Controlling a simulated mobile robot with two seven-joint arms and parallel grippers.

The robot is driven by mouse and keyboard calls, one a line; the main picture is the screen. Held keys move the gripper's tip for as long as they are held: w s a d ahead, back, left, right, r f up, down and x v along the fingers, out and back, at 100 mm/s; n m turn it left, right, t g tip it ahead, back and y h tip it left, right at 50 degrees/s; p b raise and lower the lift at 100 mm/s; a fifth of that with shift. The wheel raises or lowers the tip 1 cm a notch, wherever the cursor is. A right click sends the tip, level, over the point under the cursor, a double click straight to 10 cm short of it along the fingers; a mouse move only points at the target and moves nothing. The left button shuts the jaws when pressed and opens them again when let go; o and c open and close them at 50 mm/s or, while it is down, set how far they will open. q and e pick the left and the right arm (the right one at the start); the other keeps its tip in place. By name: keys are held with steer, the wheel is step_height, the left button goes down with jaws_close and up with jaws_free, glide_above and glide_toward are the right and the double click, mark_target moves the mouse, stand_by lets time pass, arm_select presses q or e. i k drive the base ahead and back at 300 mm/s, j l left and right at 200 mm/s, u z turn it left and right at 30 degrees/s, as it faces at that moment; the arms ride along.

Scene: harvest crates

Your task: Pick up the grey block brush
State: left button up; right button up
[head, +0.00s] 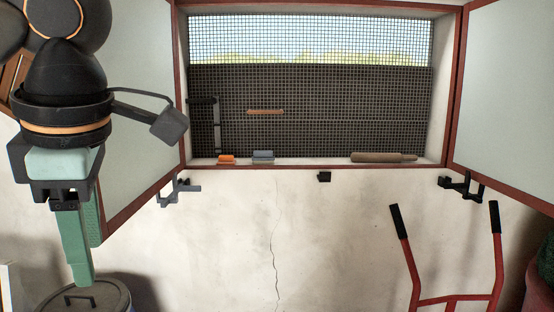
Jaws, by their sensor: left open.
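The grey block brush (263,156) lies on the window sill, left of the sill's middle. Its bristle side cannot be made out. A smaller orange block brush (227,159) lies just to its left, with a small gap between them. My left gripper (84,262) hangs at the left of the head view with its green fingers pointing down. It is open and holds nothing that I can see. It is well to the left of the grey brush and lower in the picture, apart from it. My right gripper is not in view.
The open window (310,168) has a mesh screen and two shutters swung outward; the left shutter (130,110) stands beside my arm. A wooden roller-like object (383,157) lies on the sill's right. Brackets flank the window. A lidded bin (85,298) and red handles (409,265) stand below.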

mark_target(259, 157)
steer(key=z, duration=0.45)
steer(key=i+z, duration=0.15)
steer(key=z, duration=0.3)
steer(key=j+z, duration=0.1)
steer(key=z, duration=0.4)
steer(key=i+j+z, duration=0.1)
steer(key=z, duration=0.8)
steer(key=j+z, duration=0.2)
steer(key=z, duration=0.25)
steer(key=i+j+z, duration=0.15)
steer(key=j, duration=0.3)
steer(key=j+z, duration=0.15)
steer(key=j, duration=2.15)
steer(key=j+u, duration=0.2)
steer(key=u, duration=0.15)
steer(key=j+u, duration=0.2)
steer(key=u, duration=0.15)
steer(key=j+u, duration=0.2)
steer(key=u, duration=0.55)
steer(key=i+u, duration=0.1)
steer(key=u, duration=0.35)
steer(key=i+j+u, duration=0.1)
steer(key=u, duration=0.7)
steer(key=i+l, duration=0.05)
